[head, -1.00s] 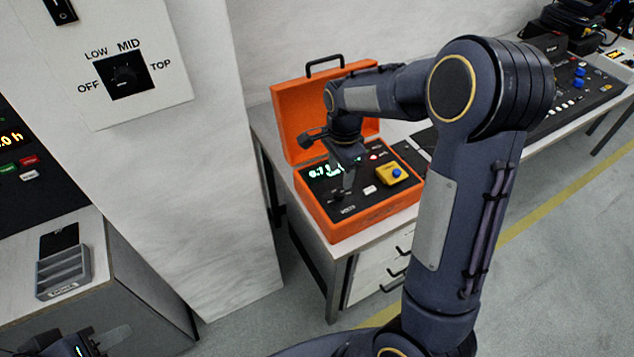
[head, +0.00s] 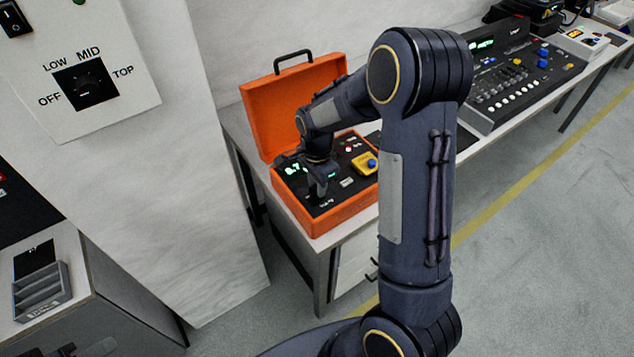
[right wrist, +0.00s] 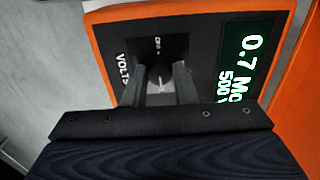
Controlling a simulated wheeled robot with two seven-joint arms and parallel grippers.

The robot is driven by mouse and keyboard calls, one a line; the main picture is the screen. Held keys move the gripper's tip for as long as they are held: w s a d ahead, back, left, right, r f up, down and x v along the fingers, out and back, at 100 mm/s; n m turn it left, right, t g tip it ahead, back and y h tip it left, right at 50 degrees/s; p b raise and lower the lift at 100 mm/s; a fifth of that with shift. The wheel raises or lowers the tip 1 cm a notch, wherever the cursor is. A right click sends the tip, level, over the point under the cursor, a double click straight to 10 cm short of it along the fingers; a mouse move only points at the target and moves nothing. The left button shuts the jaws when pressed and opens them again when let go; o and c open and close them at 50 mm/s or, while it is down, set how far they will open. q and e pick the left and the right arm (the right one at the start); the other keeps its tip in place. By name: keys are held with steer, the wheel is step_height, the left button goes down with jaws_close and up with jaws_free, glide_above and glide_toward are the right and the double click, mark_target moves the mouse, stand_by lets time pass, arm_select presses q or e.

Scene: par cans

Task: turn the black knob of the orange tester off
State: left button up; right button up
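The orange tester (head: 345,212) stands open on a bench, with its green display (right wrist: 243,62) lit. The wrist view reads "0.7 MO" and "500". Its black knob (right wrist: 160,82) has a pale pointer mark and sits on a dark square beside the word VOLTS; small lettering, apparently OFF, is above it. My right gripper (right wrist: 160,92) has one finger on each side of the knob, with narrow gaps seeming to show. In the head view the right gripper (head: 318,190) is down at the panel and hides the knob. Only a bit of my left gripper (head: 98,348) shows at the bottom left.
The tester's raised lid (head: 290,105) stands behind the panel. A yellow block with a blue button (head: 366,163) is on the panel's right. A wall switch plate (head: 85,85) with its own knob is at upper left. A grey tray (head: 42,292) is at lower left.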

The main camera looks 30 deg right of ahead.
steer(key=c, duration=0.3)
steer(key=shift+c, duration=0.2)
